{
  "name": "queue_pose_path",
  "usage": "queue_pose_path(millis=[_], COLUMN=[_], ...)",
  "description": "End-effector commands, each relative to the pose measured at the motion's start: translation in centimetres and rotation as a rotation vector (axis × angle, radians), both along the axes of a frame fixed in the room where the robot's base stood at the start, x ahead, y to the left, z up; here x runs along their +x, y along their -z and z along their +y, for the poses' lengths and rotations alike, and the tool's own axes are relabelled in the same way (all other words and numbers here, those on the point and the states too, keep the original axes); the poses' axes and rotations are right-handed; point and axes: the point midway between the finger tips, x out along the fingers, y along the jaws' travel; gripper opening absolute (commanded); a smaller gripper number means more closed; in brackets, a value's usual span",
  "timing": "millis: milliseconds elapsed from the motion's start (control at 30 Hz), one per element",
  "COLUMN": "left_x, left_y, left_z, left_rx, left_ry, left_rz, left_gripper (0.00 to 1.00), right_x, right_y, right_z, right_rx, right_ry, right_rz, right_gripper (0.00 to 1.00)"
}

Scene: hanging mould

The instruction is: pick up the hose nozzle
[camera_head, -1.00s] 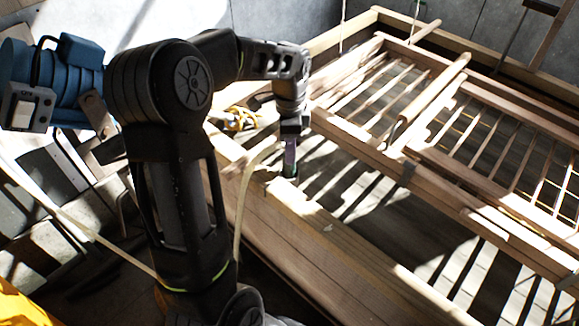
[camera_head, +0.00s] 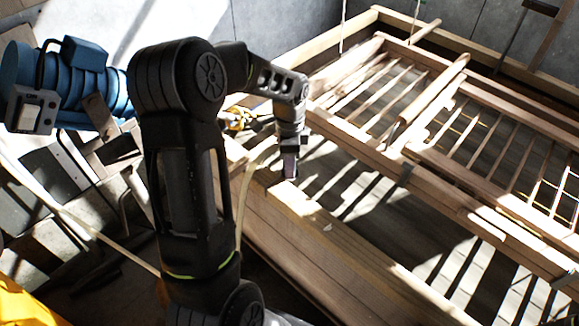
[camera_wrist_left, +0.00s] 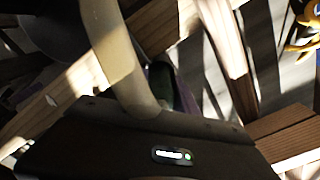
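My left gripper (camera_head: 290,170) points down at the inner edge of the near timber beam. Its fingertips are small and dark there, and I cannot make out a gap between them. A pale beige hose (camera_head: 242,195) rises beside my left arm and curves over the beam toward the gripper. In the left wrist view the hose (camera_wrist_left: 115,55) runs down to the gripper housing, close against it. A dark greenish and purple piece (camera_wrist_left: 163,85) shows just beyond the housing; I cannot tell whether it is the nozzle or a finger. No nozzle is clearly visible. My right gripper is not clearly seen.
A wooden frame with slats (camera_head: 400,140) fills the right side, with striped shadows below. A yellow object (camera_head: 238,118) lies behind my left arm. A blue motor-like machine (camera_head: 75,75) stands at left. The long timber beam (camera_head: 330,235) runs along the near side.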

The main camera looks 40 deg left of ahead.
Motion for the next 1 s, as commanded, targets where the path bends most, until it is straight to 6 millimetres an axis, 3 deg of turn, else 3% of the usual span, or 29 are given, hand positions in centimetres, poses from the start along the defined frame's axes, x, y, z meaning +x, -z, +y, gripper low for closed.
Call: queue_pose_path(millis=[367, 800, 1000], left_x=[0.01, 0.01, 0.03], left_y=[-0.04, -0.05, -0.07], left_z=[-0.02, -0.02, -0.01], left_rx=[0.0, 0.0, 0.001], left_ry=[0.0, 0.0, 0.0], left_rz=[0.0, 0.0, -0.001], left_gripper=[0.34, 0.0, 0.0], right_x=[-0.01, 0.0, 0.0], right_y=[0.0, 0.0, -0.01], right_z=[0.01, 0.01, 0.01], right_rx=[0.0, 0.0, 0.0], right_ry=[0.0, 0.0, 0.0], right_rz=[0.0, 0.0, 0.0], right_gripper=[0.36, 0.36, 0.36])
